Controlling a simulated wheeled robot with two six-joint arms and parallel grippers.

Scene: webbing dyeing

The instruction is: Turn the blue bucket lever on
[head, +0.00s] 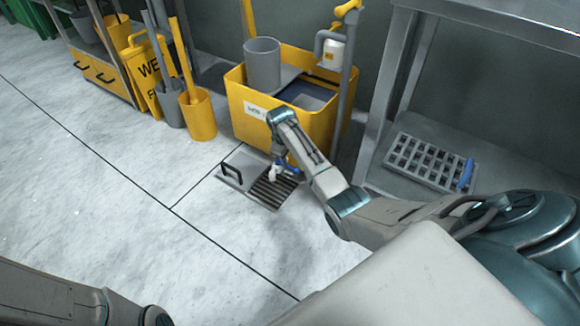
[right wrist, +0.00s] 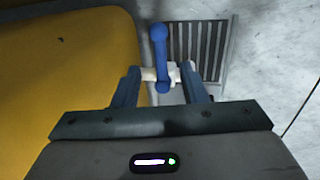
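The yellow bucket (head: 285,118) stands on the floor against the wall, and its yellow side (right wrist: 70,80) fills the left of the right wrist view. A blue lever (right wrist: 160,60) with a round knob sits on a white valve (right wrist: 160,74) low beside the bucket. The white valve also shows in the head view (head: 274,174). My right gripper (right wrist: 160,88) is open, its two fingers apart on either side of the lever's lower end. I cannot tell whether they touch the valve. In the head view my right arm partly hides this spot. My left gripper is out of view.
A floor drain grate (head: 272,190) lies below the valve, with a grey plate with a black handle (head: 238,170) beside it. A metal table leg (head: 385,100) and a low shelf with a grey grid tray (head: 430,163) stand right. Open floor lies left.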

